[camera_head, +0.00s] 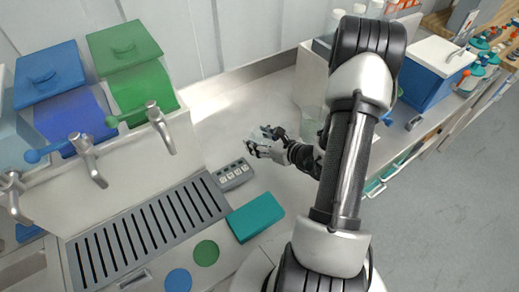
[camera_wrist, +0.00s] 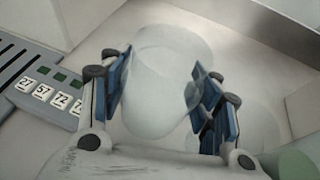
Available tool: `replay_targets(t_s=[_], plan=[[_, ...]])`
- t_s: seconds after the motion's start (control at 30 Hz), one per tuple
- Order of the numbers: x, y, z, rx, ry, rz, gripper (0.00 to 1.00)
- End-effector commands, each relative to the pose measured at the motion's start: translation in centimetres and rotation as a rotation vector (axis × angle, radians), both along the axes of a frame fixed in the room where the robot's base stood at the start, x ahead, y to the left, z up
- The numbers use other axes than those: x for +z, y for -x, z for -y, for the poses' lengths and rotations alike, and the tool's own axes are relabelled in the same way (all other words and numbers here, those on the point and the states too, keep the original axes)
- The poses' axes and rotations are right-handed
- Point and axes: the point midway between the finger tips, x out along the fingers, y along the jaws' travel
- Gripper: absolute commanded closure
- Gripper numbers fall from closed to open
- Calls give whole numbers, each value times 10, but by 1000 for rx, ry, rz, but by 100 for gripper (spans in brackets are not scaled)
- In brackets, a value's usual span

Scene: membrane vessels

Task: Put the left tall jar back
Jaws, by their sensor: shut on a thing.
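A clear, whitish jar (camera_wrist: 165,85) stands between the two blue-padded fingers of my gripper (camera_wrist: 160,72) in the wrist view. The fingers are shut on its sides. In the head view my gripper (camera_head: 262,143) is over the pale counter, and the held jar is too faint to make out well. A second clear jar (camera_wrist: 255,122) shows right of the fingers in the wrist view, partly hidden by the right finger. A clear jar (camera_head: 313,120) also stands beside my arm in the head view. I cannot tell if the held jar touches the counter.
A grey block with numbered tiles (camera_head: 233,174) lies left of my gripper. A teal box (camera_head: 255,217) and a slotted drain tray (camera_head: 145,235) are nearer. Metal taps (camera_head: 160,127) stand at left. A white block (camera_head: 311,75) is behind. Bare counter (camera_head: 232,120) lies beyond the gripper.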

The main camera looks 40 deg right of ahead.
Motion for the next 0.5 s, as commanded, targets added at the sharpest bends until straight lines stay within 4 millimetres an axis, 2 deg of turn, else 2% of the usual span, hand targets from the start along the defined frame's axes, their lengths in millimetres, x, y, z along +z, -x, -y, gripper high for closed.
replay_targets(t_s=[0.3, 0.5], plan=[[-42, 0, 0, 0, -2, -1, 70], [-42, 0, 0, 0, 0, 0, 70]])
